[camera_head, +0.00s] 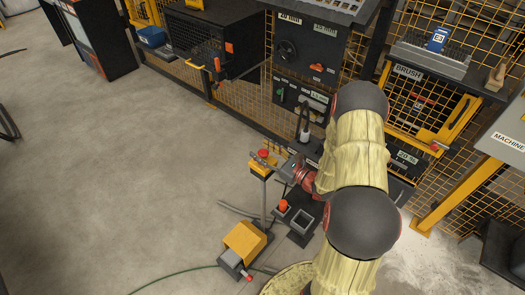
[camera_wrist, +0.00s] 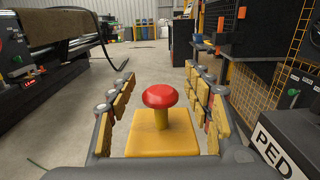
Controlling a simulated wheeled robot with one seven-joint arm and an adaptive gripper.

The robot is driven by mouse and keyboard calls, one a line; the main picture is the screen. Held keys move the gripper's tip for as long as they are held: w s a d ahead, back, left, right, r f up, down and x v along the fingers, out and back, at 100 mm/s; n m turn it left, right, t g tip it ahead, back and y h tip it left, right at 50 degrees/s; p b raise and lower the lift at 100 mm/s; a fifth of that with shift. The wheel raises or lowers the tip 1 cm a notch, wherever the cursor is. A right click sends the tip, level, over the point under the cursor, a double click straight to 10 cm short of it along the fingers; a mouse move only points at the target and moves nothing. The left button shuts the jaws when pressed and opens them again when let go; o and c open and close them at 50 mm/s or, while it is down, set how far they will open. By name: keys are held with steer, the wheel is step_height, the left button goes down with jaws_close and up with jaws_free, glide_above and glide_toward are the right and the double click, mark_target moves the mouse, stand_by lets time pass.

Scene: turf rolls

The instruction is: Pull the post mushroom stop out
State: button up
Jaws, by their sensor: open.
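The post mushroom stop is a red mushroom-shaped button (camera_wrist: 160,96) on a yellow box (camera_wrist: 162,140), seen in the middle of the wrist view. In the head view its red cap (camera_head: 264,153) tops the small yellow box on a thin grey post (camera_head: 264,200). My gripper (camera_wrist: 161,92) is open, with padded fingers to the left and right of the button and a visible gap on each side. In the head view my gripper (camera_head: 284,168) is just right of the box, partly hidden by my arm.
A yellow pedal-like box (camera_head: 245,240) stands on the floor below the post. A dark panel with knobs (camera_head: 310,55) and yellow mesh fencing (camera_head: 235,85) line the back. A black box lettered PED (camera_wrist: 285,115) is at right in the wrist view. Open floor (camera_head: 110,160) lies left.

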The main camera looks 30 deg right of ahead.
steer(key=v, duration=1.2)
stand_by(0.3)
